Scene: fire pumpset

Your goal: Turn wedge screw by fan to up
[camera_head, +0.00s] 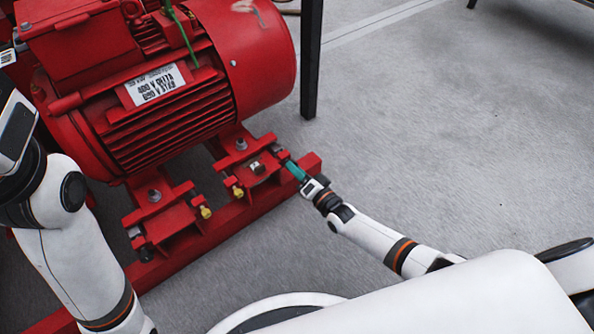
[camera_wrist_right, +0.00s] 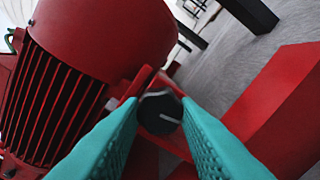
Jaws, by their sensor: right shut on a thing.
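The wedge screw by the fan shows in the right wrist view as a round black knob (camera_wrist_right: 160,111) with a white line on its face. The line runs slantwise across the knob. My right gripper (camera_head: 292,169) has teal fingers and reaches in from the right to the red mount at the motor's fan end. In the right wrist view my right gripper (camera_wrist_right: 163,117) is shut on the knob, one fingertip on each side. In the head view the fingers and mount hide most of the knob. My left arm stands at the left; its fingers are out of view.
The red motor (camera_head: 265,60) with its ribbed housing stands just behind the screw. Red mounts with yellow-tipped bolts (camera_head: 205,212) sit on the red base rail (camera_head: 225,218). A black post (camera_head: 311,60) stands at the back. The grey floor (camera_head: 480,150) to the right is clear.

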